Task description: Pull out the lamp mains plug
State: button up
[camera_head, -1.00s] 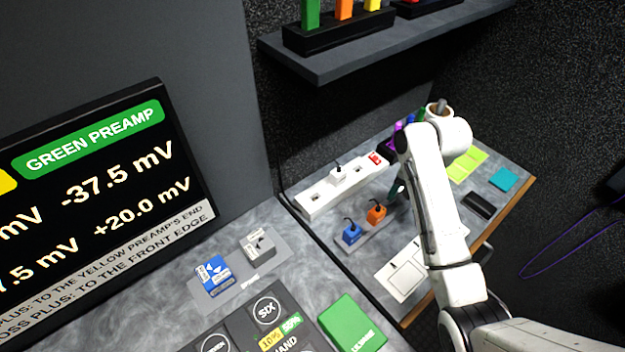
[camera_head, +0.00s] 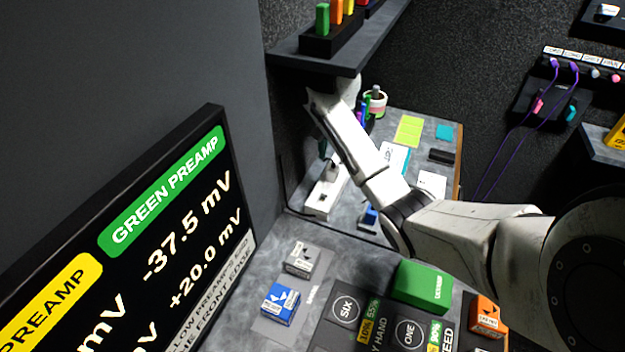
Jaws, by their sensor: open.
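The white power strip (camera_head: 321,204) lies on the bench beyond the monitor, partly covered by my arm. A pale plug (camera_head: 331,172) sits in the strip, just below my gripper; I take it for the lamp mains plug, but no label shows. My gripper (camera_head: 322,149) is above the far part of the strip, near the plug, and is open. Only a dark finger part shows beside my white arm link; the rest is hidden. I cannot tell whether the finger touches the plug. The strip's red switch is hidden.
A shelf (camera_head: 345,52) with coloured sticks overhangs my arm closely. A blue plug (camera_head: 369,214) shows partly beside my arm. The monitor (camera_head: 165,230) stands at left. A pen cup (camera_head: 375,101) and notes are behind. A green box (camera_head: 422,284) lies in front.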

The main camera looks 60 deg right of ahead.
aim_at(334, 166)
notch_tip(334, 166, down, 2)
jog(key=shift+f+b, duration=0.2)
jog(key=shift+b, duration=0.55)
jog(key=shift+w+d+f, duration=0.1)
jog(key=shift+d+f, duration=0.1)
jog(key=shift+f, duration=1.05)
jog(key=shift+w+d+f, duration=0.1)
jog(key=shift+d+f, duration=0.1)
jog(key=shift+f, duration=1)
jog(key=c, duration=1.1)
jog(key=shift+r, duration=0.1)
